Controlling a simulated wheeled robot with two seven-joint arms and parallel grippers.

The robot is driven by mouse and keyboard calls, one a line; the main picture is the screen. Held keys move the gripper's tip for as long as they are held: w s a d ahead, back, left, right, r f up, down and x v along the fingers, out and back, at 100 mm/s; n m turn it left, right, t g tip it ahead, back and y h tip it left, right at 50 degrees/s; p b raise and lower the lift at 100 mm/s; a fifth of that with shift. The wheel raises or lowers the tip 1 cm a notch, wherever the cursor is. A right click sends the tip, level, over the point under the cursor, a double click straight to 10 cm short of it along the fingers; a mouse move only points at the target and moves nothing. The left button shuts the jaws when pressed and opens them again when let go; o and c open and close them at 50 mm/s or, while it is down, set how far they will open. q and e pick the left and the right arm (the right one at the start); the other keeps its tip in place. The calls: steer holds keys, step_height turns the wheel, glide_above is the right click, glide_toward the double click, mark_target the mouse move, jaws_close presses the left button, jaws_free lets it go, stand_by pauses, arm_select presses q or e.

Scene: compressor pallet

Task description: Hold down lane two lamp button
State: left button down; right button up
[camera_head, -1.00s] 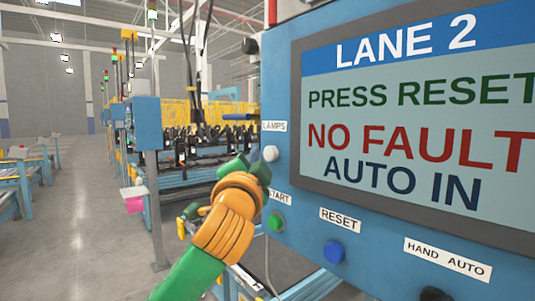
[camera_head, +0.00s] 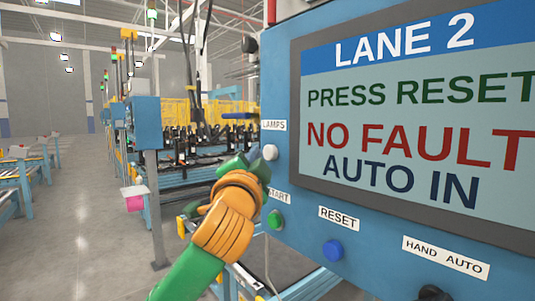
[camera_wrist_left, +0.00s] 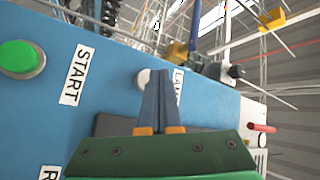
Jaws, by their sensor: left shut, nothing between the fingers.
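The white lamp button (camera_head: 270,152) sits under the LAMPS label (camera_head: 273,126) on the left edge of the blue lane 2 panel (camera_head: 300,205). My left gripper (camera_head: 262,158) is shut and empty, its tip at the button in the head view. In the left wrist view the closed fingers (camera_wrist_left: 157,85) overlap the white button (camera_wrist_left: 143,78) and hide part of it. I cannot tell whether the button is pressed in. My right gripper is not in view.
The green START button (camera_head: 275,220) is just below my left gripper. The blue RESET button (camera_head: 333,250) and the HAND AUTO label (camera_head: 446,257) are further right. The screen (camera_head: 415,110) reads LANE 2, PRESS RESET, NO FAULT, AUTO IN.

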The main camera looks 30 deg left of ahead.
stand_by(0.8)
arm_select(q)
steer(key=shift+w+d, duration=0.15)
steer(key=shift+w, duration=0.25)
steer(key=shift+w+d, duration=0.2)
steer(key=shift+w, duration=0.25)
stand_by(0.8)
steer(key=shift+s, duration=0.1)
stand_by(1.4)
steer(key=shift+s+a+b, duration=0.25)
steer(key=shift+s+b, duration=0.25)
steer(key=shift+s, duration=0.1)
steer(key=shift+s, duration=0.1)
